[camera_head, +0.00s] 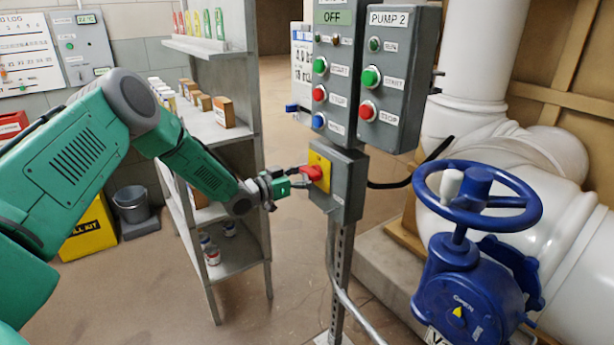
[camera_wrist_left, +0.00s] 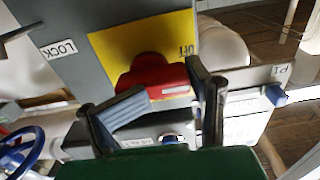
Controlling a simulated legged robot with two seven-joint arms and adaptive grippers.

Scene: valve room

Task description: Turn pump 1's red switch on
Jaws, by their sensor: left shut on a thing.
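The red switch (camera_head: 312,173) sits on a yellow plate (camera_head: 321,160) on the front of a grey box (camera_head: 349,185) mounted on a post. In the left wrist view the red knob (camera_wrist_left: 150,76) has a pale mark, and the yellow plate (camera_wrist_left: 125,45) reads OFF beside it. My left gripper (camera_head: 303,174) reaches in from the left and is shut on the knob. Its two fingers (camera_wrist_left: 168,82) are on either side of the knob in the wrist view. Above, a panel (camera_head: 334,80) has a green OFF sign. My right gripper is not in view.
The PUMP 2 panel (camera_head: 384,80) stands to the right of the first panel. A blue valve wheel (camera_head: 478,193) and white pipes (camera_head: 560,240) are at the right. A shelf rack (camera_head: 222,140) stands behind my left arm. A grey post (camera_head: 342,270) supports the switch box.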

